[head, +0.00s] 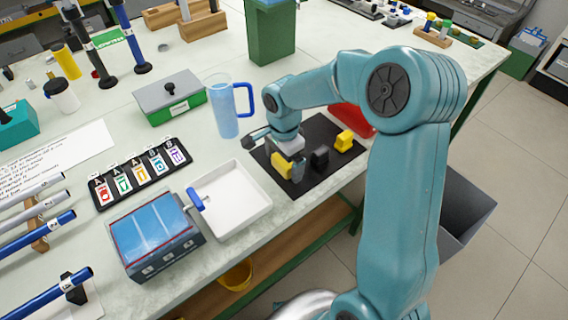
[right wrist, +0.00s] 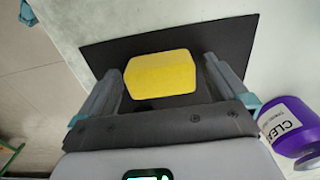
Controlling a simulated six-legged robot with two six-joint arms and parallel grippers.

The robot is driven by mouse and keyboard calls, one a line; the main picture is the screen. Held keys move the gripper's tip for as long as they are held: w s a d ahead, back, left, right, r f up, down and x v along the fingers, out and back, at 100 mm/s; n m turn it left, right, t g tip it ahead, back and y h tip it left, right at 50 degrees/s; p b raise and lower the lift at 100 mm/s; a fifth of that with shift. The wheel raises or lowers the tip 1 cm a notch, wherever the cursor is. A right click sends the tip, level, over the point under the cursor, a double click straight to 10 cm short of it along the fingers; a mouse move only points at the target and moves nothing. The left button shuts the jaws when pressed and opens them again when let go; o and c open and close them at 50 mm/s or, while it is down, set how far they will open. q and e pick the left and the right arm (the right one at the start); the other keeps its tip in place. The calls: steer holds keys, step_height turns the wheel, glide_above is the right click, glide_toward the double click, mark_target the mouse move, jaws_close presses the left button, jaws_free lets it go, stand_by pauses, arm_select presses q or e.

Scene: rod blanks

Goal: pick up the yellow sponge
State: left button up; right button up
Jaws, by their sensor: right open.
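The yellow sponge (right wrist: 160,72) is a block on the black mat (right wrist: 110,45) in the right wrist view. In the head view, the yellow piece just below my right gripper (head: 280,154) appears to be this sponge (head: 283,166); it is partly covered. My right gripper is open, and in the right wrist view its two grey fingers (right wrist: 162,80) stand on either side of the sponge, with gaps visible. I cannot tell how high the fingertips are above the mat. My left gripper is not in view.
A second yellow piece (head: 344,141) and a dark item (head: 319,158) are close by on the mat. A purple bottle (right wrist: 288,122) stands beside the mat. A white tray (head: 240,215), a blue jug (head: 223,108) and a red object (head: 352,119) are near.

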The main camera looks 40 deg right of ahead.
steer(key=c, duration=1)
steer(key=shift+o, duration=0.2)
step_height(320, 180, up, 20)
steer(key=p, duration=0.2)
